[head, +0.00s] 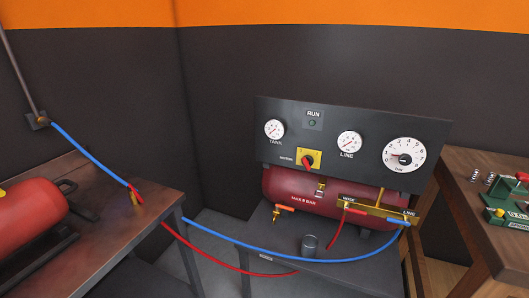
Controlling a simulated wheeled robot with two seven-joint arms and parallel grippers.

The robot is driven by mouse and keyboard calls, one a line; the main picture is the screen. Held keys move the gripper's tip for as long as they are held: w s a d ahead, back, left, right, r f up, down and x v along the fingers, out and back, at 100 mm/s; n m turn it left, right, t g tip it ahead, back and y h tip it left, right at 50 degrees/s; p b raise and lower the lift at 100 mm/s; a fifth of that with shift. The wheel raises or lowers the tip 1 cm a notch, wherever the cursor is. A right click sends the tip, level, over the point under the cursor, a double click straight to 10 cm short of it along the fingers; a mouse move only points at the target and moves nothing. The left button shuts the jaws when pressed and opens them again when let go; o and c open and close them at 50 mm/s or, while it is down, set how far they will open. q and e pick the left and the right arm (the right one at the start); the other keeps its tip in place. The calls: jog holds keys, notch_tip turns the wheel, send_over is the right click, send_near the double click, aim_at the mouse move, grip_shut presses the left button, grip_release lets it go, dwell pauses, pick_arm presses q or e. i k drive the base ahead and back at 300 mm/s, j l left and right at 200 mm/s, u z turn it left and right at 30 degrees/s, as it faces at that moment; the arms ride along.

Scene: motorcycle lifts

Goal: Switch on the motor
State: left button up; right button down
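The motor switch is a red knob (308,161) on a yellow plate (314,153), low on the dark control panel (380,116) in the head view. A small label beside it is too small to read surely. The RUN lamp (312,124) above it looks dark. The TANK gauge (274,130), the LINE gauge (349,144) and a large bar gauge (404,155) sit on the same panel. Below is the dark red compressor tank (295,188), marked MAX 8 BAR. Neither of my grippers is in view.
A blue hose (300,256) and a red hose (235,269) hang between the compressor stand and the left bench (105,215). A brass pipe with valves (380,211) crosses the tank's front. A grey cup-like cylinder (310,245) stands below. Another bench (470,215) is at right.

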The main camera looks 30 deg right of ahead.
aim_at(307, 160)
jog(key=l+z, duration=0.15)
jog(key=z, duration=1)
